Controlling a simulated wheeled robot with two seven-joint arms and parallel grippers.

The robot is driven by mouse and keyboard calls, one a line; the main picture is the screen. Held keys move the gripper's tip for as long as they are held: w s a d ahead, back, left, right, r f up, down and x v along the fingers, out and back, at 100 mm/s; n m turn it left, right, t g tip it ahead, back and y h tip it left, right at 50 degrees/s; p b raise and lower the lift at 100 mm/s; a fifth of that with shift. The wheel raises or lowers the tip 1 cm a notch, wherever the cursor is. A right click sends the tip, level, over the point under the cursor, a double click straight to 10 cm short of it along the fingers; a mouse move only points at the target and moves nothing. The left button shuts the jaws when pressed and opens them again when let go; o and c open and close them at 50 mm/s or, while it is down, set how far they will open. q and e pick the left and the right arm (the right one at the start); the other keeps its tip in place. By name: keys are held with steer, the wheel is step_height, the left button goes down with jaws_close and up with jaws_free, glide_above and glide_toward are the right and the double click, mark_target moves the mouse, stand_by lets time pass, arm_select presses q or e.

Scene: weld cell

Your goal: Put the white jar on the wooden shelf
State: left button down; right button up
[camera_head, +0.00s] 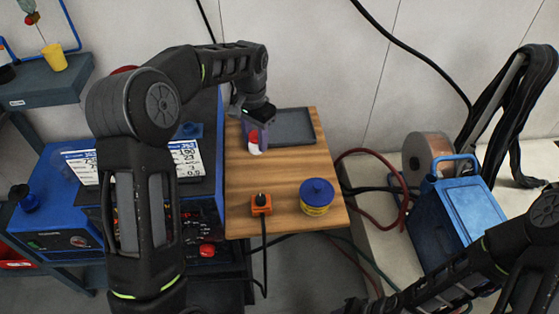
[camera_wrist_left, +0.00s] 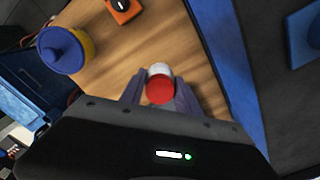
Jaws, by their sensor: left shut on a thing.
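The white jar (camera_head: 255,150) with a red lid is at the back left part of the wooden shelf (camera_head: 285,180), in front of a dark grey tray. My left gripper (camera_head: 255,135) reaches down from above and is shut on it. In the left wrist view the jar (camera_wrist_left: 160,69) sits between the two fingers of the left gripper (camera_wrist_left: 160,92), its red lid toward the camera. Wood shows behind it; I cannot tell whether its base touches the wood. My right arm comes in at the lower right, its end dark at the bottom edge.
On the shelf are the grey tray (camera_head: 292,127), an orange box with a black knob (camera_head: 261,205) and a blue-lidded yellow tub (camera_head: 317,198). The wood between them is clear. A blue machine (camera_head: 40,210) stands left; a blue case (camera_head: 455,215) and cables lie right.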

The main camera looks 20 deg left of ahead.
arm_select(q)
step_height(320, 180, down, 6)
steer(key=shift+f+p, duration=0.1)
steer(key=shift+p, duration=0.35)
steer(key=shift+f+p, duration=0.35)
steer(key=shift+f, duration=1.45)
steer(key=shift+f, duration=0.2)
steer(key=c, duration=0.9)
jaws_free()
steer(key=shift+r, duration=0.1)
step_height(320, 180, up, 12)
steer(key=shift+r+b, duration=0.1)
steer(key=shift+b, duration=0.6)
